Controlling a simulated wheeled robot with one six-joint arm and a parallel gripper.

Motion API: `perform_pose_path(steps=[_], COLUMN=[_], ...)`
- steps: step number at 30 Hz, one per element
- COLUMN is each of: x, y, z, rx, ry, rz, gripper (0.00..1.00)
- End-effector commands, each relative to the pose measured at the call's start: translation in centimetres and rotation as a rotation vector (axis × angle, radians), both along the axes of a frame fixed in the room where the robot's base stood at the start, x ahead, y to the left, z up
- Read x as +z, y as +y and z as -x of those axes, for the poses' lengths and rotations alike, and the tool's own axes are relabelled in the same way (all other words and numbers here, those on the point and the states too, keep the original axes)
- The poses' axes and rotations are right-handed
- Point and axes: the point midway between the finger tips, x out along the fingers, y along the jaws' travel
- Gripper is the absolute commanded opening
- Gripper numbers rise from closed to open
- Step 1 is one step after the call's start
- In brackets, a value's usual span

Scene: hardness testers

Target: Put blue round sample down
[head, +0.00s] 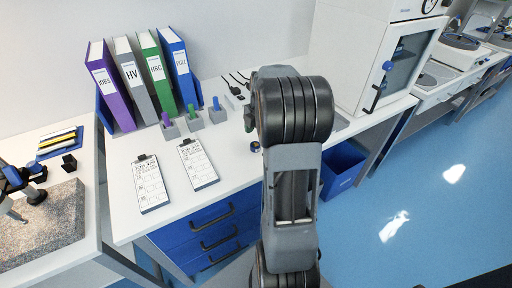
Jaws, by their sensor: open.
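A small round sample (255,147), dark with a blue top, sits on the white bench top in the head view. It is just left of my arm, and nothing visible is holding it. My gripper cannot be made out, as my own arm links cover the middle of the view. A small dark shape with a hint of green (248,118) shows at the arm's left edge, too hidden to identify.
Purple, grey, green and blue binders stand at the back left. Small grey blocks with coloured handles (193,119) are before them. Two clipboards (198,163) lie in front. A white cabinet (375,60) stands right. A blue bin (342,170) is below.

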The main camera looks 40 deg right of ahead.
Motion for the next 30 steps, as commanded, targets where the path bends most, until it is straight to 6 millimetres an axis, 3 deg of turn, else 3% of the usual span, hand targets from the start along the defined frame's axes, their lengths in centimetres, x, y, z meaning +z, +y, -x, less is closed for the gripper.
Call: perform_pose_path(steps=[9,19,30], x=[-4.0,-4.5,-4.5], y=[0.6,0.7,0.6], z=[0.1,0.1,0.1], rx=[0.0,0.0,0.0], ry=[0.002,0.0,0.0], rz=[-0.001,0.0,0.0], gripper=[0.71,0.71,0.36])
